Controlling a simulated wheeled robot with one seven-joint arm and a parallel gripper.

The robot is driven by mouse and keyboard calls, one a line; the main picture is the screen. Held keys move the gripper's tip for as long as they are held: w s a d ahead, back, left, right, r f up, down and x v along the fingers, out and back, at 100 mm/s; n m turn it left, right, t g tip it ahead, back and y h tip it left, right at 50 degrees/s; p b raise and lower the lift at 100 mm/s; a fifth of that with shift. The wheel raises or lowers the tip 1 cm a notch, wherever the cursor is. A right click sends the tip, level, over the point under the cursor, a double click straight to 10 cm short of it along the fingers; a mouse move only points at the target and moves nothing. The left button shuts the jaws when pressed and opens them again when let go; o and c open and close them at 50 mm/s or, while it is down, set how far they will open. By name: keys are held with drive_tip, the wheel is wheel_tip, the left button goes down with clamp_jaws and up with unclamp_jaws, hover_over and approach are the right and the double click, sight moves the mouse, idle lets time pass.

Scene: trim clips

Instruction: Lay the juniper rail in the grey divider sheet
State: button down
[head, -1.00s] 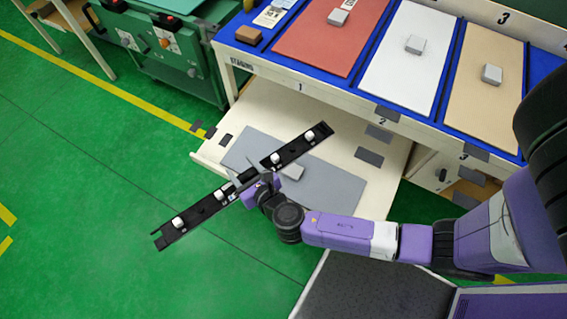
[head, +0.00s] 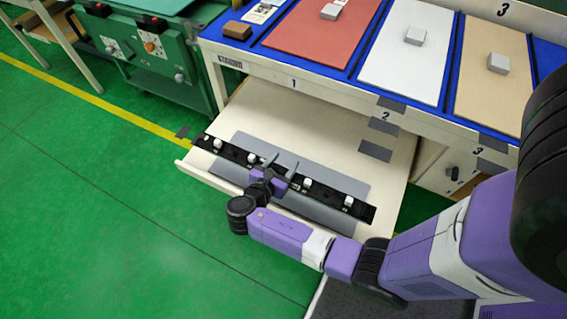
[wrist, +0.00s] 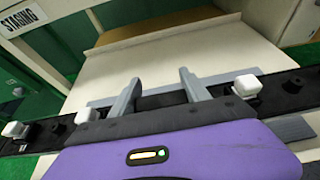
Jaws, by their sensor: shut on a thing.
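The juniper rail is a long black strip (head: 325,194) with several white clips, shown in the head view and crossing the whole wrist view (wrist: 285,92). My gripper (head: 281,165) is shut on it near its middle. In the wrist view the two grey fingers (wrist: 160,90) straddle the strip. The grey divider sheet (head: 320,175) lies on a pulled-out cream drawer. The rail lies lengthwise over it, roughly parallel to its long edges, and both rail ends reach past the sheet. I cannot tell whether the rail touches the sheet.
The drawer (head: 300,122) has bare room behind the sheet. Above it a white bench holds red (head: 310,45), white (head: 405,65) and tan (head: 490,85) sheets, each with a small grey block. A green cart (head: 150,60) stands at the back left.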

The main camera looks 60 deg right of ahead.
drive_tip(key=shift+r, duration=0.1)
drive_tip(key=shift+r+p, duration=0.15)
drive_tip(key=shift+p, duration=0.45)
wheel_tip(320, 180, down, 13)
drive_tip(key=b, duration=0.9)
drive_tip(key=shift+a+f, duration=0.1)
drive_tip(key=shift+f, duration=0.1)
drive_tip(key=c, duration=0.7)
unclamp_jaws()
drive_tip(key=shift+o, duration=1.3)
drive_tip(key=shift+f, duration=0.1)
drive_tip(key=shift+s, duration=0.15)
drive_tip(key=shift+s+f, duration=0.1)
drive_tip(key=v, duration=0.5)
drive_tip(key=p+v, duration=0.1)
drive_tip(key=v, duration=0.2)
drive_tip(key=shift+w+r, duration=0.35)
